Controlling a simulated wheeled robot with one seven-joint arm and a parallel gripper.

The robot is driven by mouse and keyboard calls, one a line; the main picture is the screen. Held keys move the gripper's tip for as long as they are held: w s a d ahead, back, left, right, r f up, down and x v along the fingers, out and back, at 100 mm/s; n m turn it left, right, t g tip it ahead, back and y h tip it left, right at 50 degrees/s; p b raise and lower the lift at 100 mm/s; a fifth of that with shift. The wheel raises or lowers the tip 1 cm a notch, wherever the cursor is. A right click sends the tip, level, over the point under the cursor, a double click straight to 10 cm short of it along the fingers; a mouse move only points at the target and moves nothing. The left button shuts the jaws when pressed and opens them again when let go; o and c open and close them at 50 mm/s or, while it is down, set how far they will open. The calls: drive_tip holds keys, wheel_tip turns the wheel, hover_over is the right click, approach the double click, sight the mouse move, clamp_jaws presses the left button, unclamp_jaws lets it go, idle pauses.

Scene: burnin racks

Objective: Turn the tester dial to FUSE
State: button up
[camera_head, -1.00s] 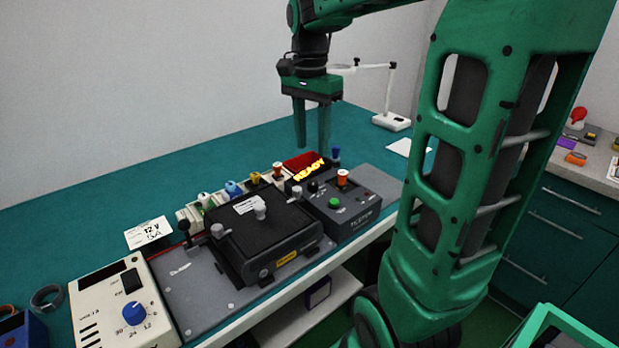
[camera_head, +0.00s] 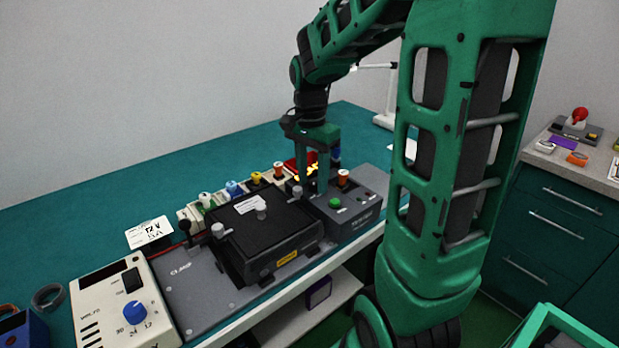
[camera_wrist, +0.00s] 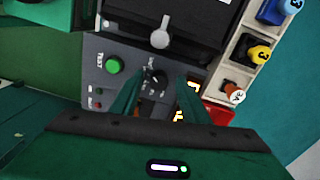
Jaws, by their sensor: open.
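The grey tester (camera_head: 350,217) stands at the right end of the bench rig, with a green button (camera_head: 335,202) on top. Its small black dial (camera_wrist: 156,77) shows in the wrist view, beside the green button labelled TEST. The lettering around the dial is too small to read, so I cannot tell its setting. My gripper (camera_head: 313,190) points down over the tester. In the wrist view its open fingers (camera_wrist: 158,80) stand either side of the dial; I cannot tell if they touch it. In the head view the fingers hide the dial.
A black lidded fixture (camera_head: 262,235) lies to the left. A row of coloured numbered pieces (camera_head: 232,188) and a red bin (camera_head: 300,163) are behind. A cream power supply (camera_head: 120,305) sits front left.

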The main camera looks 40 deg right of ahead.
clamp_jaws()
drive_tip(key=shift+n, duration=0.3)
drive_tip(key=n, duration=0.3)
drive_tip(key=shift+r, duration=0.1)
drive_tip(key=n, duration=0.8)
drive_tip(key=shift+t, duration=0.3)
drive_tip(key=shift+n, duration=2.1)
drive_tip(key=shift+d, duration=0.1)
